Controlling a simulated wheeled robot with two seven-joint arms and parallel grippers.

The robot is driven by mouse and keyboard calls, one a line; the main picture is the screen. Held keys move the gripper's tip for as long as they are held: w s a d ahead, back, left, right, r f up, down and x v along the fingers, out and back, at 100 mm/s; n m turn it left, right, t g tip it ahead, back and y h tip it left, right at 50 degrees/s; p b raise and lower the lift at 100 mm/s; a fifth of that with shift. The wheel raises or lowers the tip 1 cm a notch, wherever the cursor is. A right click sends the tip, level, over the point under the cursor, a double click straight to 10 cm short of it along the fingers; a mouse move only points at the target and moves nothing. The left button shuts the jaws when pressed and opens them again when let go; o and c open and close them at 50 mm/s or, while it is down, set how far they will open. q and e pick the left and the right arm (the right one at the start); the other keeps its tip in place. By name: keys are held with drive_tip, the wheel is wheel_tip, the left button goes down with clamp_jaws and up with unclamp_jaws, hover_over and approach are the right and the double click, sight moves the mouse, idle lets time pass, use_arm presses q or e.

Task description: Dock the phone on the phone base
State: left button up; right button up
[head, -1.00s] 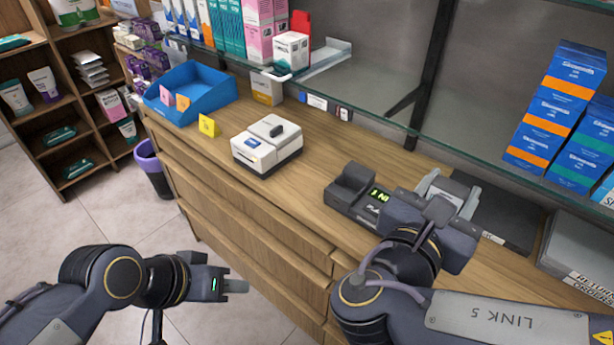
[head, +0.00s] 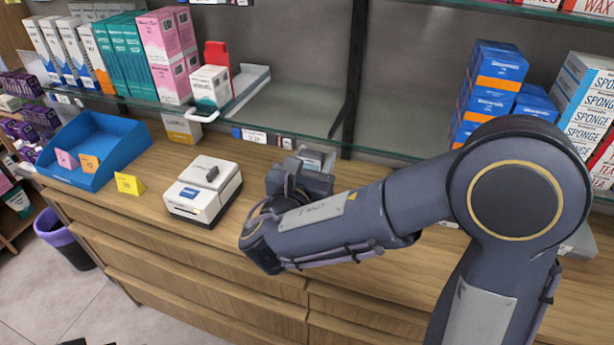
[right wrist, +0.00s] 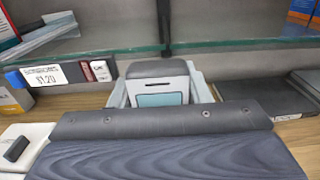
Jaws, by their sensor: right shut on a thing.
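My right gripper (head: 314,160) is above the counter, right of the white printer. In the right wrist view its light grey fingers (right wrist: 161,76) stand on both sides of a pale grey phone (right wrist: 160,86) with a dark top end and a bluish screen. The gripper is shut on the phone. I cannot tell whether the phone touches anything beneath it. The phone base, dark with a lit green display one second ago, is hidden behind my right arm now. My left gripper is out of view.
The white printer (head: 193,207) stands left of my gripper. A yellow card (head: 129,184) and a blue tray (head: 127,150) are farther left. A glass shelf edge (head: 405,153) runs behind the gripper. A dark flat pad (right wrist: 262,97) lies to the right in the right wrist view.

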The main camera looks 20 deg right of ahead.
drive_tip(key=shift+w+a+f, duration=0.1)
drive_tip(key=shift+w+f, duration=0.4)
drive_tip(key=shift+f, duration=0.6)
drive_tip(key=shift+w+d+f, duration=0.1)
drive_tip(key=shift+w+f, duration=0.35)
drive_tip(key=shift+f, duration=0.65)
drive_tip(key=shift+w+a+f, duration=0.1)
drive_tip(key=shift+w+f, duration=0.4)
drive_tip(key=shift+f, duration=0.6)
drive_tip(key=shift+f, duration=0.15)
drive_tip(key=o, duration=1.1)
drive_tip(key=shift+o, duration=0.2)
